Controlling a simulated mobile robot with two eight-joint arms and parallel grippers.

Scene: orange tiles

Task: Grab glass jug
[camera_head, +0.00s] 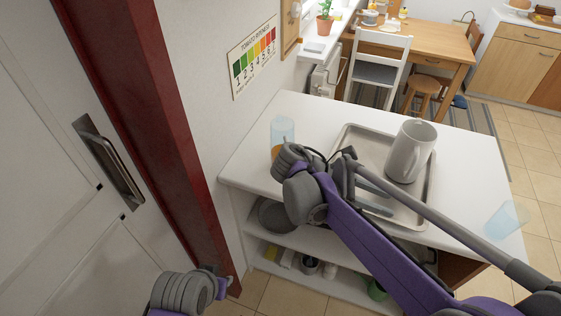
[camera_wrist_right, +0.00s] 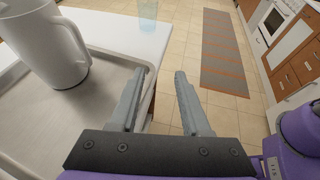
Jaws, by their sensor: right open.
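A pale grey, opaque-looking jug (camera_head: 408,155) stands upright on a metal tray (camera_head: 347,139) on the white counter. In the right wrist view the jug (camera_wrist_right: 45,45) is at the upper left, standing on the tray (camera_wrist_right: 25,110). My right gripper (camera_head: 388,200) is open and empty, low over the tray on the near side of the jug. In the right wrist view its fingers (camera_wrist_right: 160,72) are apart with nothing between them, and the jug is left of them, not touching. Only a rounded part of my left arm shows at the bottom left; its gripper is not seen.
A red post (camera_head: 150,110) and door are at left. Shelves are below.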

